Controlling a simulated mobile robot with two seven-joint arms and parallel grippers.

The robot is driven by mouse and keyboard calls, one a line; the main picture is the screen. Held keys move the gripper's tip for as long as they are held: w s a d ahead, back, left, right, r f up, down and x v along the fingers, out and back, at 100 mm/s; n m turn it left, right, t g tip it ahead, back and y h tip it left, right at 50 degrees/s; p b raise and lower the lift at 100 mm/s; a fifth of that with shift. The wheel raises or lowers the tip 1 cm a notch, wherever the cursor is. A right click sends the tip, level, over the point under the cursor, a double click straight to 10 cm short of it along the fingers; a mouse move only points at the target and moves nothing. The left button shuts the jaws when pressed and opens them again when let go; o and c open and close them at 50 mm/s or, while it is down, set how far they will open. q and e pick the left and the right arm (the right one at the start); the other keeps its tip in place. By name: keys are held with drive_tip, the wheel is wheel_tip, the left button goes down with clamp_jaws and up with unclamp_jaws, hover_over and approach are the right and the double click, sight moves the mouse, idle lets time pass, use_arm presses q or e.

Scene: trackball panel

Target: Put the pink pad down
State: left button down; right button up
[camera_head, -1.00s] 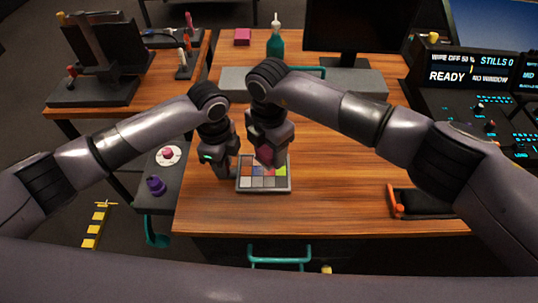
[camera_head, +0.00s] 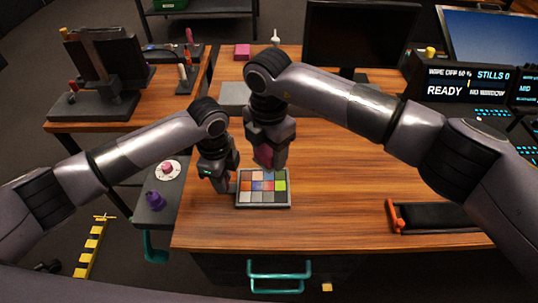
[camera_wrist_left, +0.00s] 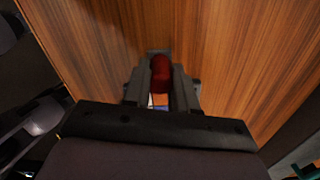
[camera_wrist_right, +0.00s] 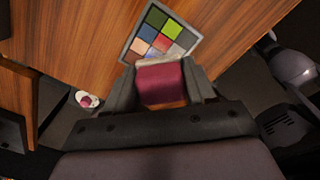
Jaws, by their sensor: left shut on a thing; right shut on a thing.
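The pink pad (camera_wrist_right: 162,82) is a dark pink block held between the fingers of my right gripper (camera_wrist_right: 163,88). In the head view the pad (camera_head: 265,156) shows just behind the far edge of the colour chart (camera_head: 264,199). It looks above the table; the gap cannot be judged. My right gripper (camera_head: 268,164) points down. My left gripper (camera_head: 230,187) is low at the chart's left edge. In the left wrist view it is shut on a red rounded thing (camera_wrist_left: 161,74), which I cannot identify surely.
Another pink block (camera_head: 242,51) lies at the table's back left. A grey slab (camera_head: 235,95) and a monitor (camera_head: 355,35) stand behind. A black tray (camera_head: 440,217) with an orange handle is at the right. The wood between chart and tray is clear.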

sight(340, 195)
idle(0.7)
drive_tip(key=s+d+m, duration=0.1)
drive_tip(key=d+m, duration=0.3)
drive_tip(key=d, duration=1.3)
drive_tip(key=f, duration=1)
drive_tip(key=shift+d+f, duration=0.2)
drive_tip(key=shift+d, duration=0.05)
drive_tip(key=shift+f, duration=0.15)
drive_tip(key=o, duration=0.9)
drive_tip(key=shift+o, duration=0.2)
